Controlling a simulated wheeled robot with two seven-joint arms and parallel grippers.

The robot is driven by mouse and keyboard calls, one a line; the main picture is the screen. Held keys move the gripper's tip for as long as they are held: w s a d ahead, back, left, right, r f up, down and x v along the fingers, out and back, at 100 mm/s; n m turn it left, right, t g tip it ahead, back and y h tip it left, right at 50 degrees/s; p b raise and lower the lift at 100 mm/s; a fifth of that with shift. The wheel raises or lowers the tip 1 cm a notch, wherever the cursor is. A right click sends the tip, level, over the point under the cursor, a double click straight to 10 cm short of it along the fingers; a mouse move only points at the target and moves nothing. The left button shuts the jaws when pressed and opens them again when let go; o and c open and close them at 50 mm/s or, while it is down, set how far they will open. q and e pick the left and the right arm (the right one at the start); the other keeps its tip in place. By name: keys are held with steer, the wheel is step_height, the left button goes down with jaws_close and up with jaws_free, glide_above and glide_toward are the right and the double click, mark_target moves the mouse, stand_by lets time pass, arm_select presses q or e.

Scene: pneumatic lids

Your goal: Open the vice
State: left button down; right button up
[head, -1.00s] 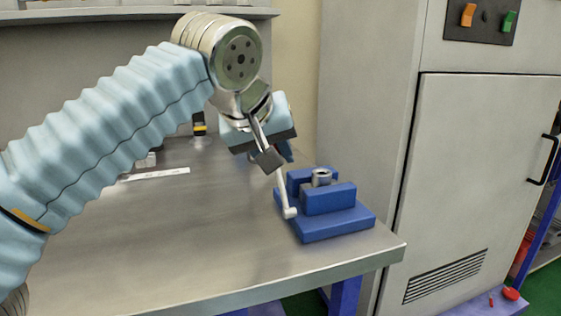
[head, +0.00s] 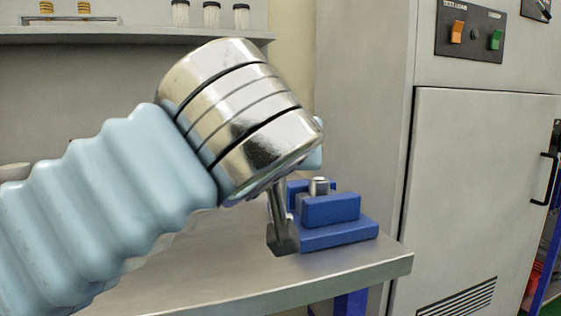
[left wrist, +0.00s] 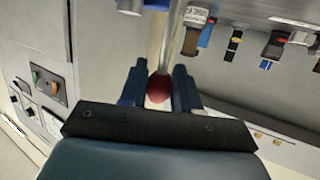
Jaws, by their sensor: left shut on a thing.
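The blue vice (head: 335,232) stands on the right end of the bench, with a short metal cylinder (head: 319,187) on its top. My left arm reaches in from the left and covers its left side in the head view. The left gripper's fingers are hidden there behind the wrist. In the left wrist view, my left gripper (left wrist: 158,88) has its two blue fingers around a red end (left wrist: 159,90) of a metal rod (left wrist: 171,40), which looks like the vice handle. My right gripper is not in view.
The bench top (head: 210,270) is clear in front of the vice. A tall grey cabinet (head: 470,190) stands to the right. A shelf (head: 130,35) with small items runs along the back. Several hanging tools (left wrist: 235,40) show in the left wrist view.

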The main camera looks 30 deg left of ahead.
arm_select(q)
steer(key=shift+d, duration=0.15)
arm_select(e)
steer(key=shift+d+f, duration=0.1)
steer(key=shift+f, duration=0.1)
arm_select(q)
steer(key=c, duration=0.9)
jaws_free()
steer(key=shift+s, duration=0.1)
